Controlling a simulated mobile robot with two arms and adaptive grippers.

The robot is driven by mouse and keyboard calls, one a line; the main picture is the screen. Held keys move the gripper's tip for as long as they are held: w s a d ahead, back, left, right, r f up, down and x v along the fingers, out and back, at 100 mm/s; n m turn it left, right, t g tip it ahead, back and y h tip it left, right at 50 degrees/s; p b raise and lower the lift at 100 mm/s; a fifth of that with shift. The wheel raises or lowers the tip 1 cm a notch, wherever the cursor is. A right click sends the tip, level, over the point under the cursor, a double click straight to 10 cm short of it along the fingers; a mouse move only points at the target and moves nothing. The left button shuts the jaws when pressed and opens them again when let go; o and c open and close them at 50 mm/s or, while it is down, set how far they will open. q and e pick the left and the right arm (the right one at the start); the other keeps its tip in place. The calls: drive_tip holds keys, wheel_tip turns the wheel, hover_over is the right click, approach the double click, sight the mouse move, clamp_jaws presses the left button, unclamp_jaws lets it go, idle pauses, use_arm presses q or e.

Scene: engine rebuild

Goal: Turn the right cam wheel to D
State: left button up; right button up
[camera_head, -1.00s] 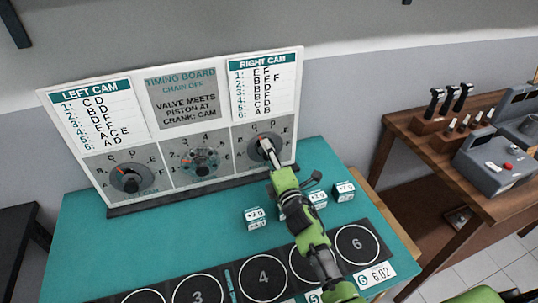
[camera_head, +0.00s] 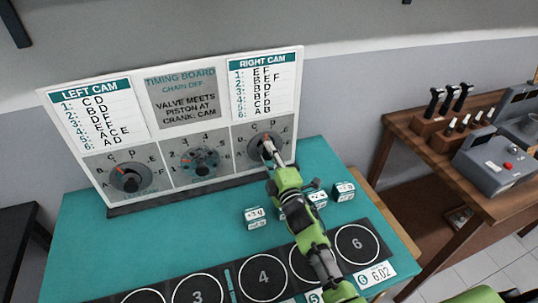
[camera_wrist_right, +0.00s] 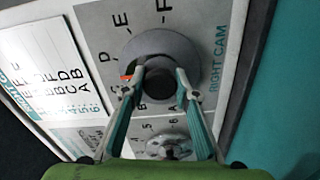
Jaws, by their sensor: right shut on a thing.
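The right cam wheel (camera_head: 257,145) is a grey dial at the right of the timing board, partly hidden by my right gripper (camera_head: 267,147). In the right wrist view, the wheel (camera_wrist_right: 183,50) has a dark central knob (camera_wrist_right: 158,84), with the fingers of my right gripper (camera_wrist_right: 159,80) shut on its two sides. An orange pointer mark (camera_wrist_right: 127,77) on the wheel lies between the letters C and D, seemingly nearer C. My left gripper is not in view.
The timing board (camera_head: 118,207) stands on a teal table (camera_head: 85,245). A left cam dial (camera_head: 130,178) and a crank dial (camera_head: 200,161) are to the left. Small labelled blocks (camera_head: 255,218) lie under and beside my right arm. A side bench (camera_head: 410,150) stands at right.

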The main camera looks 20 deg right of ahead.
drive_tip(key=shift+m, duration=1.8)
drive_tip(key=o, duration=1.1)
drive_tip(key=shift+s, duration=0.15)
drive_tip(key=s, duration=1.1)
drive_tip(key=shift+s+d, duration=0.2)
drive_tip(key=shift+s, duration=0.1)
drive_tip(key=shift+f, duration=0.1)
